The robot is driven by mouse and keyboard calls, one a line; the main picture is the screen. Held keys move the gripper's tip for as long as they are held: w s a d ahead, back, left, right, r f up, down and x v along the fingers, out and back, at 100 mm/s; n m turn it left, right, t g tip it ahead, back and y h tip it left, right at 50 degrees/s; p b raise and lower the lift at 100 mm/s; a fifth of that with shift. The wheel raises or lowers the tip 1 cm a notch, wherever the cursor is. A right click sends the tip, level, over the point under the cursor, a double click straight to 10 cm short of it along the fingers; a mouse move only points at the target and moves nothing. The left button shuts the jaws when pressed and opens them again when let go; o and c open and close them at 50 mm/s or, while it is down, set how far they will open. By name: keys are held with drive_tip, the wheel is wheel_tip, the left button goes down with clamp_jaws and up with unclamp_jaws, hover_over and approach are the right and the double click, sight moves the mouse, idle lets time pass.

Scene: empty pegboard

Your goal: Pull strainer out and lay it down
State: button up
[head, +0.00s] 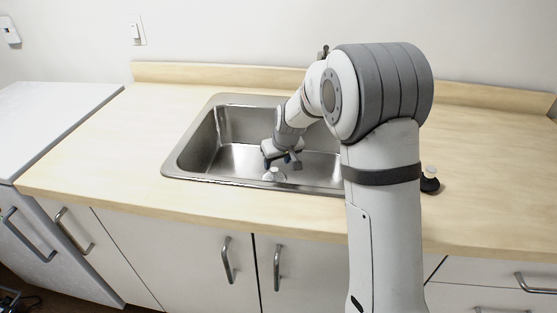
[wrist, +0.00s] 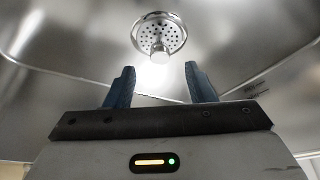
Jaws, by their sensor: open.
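The strainer (wrist: 158,30) is a round metal basket with small holes and a centre knob. It sits in the drain at the bottom of the steel sink (head: 185,158). In the head view the strainer (head: 273,176) shows small, just below my gripper. My gripper (wrist: 158,85) is open, its two blue fingers apart with nothing between them. In the wrist view the strainer lies beyond the fingertips, centred between them, with a visible gap. In the head view my gripper (head: 287,158) is down inside the sink, and its fingers are hard to make out.
The wooden counter (head: 110,150) has free room left of the sink. A small black object with a pale top (head: 430,180) stands on the counter to the right, partly hidden by my arm. The sink walls surround my gripper. A backsplash (head: 200,73) runs along the wall.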

sight(275, 170)
drive_tip(key=x, duration=0.6)
drive_tip(key=shift+w+f, duration=0.1)
drive_tip(key=shift+f, duration=0.2)
clamp_jaws()
idle(0.5)
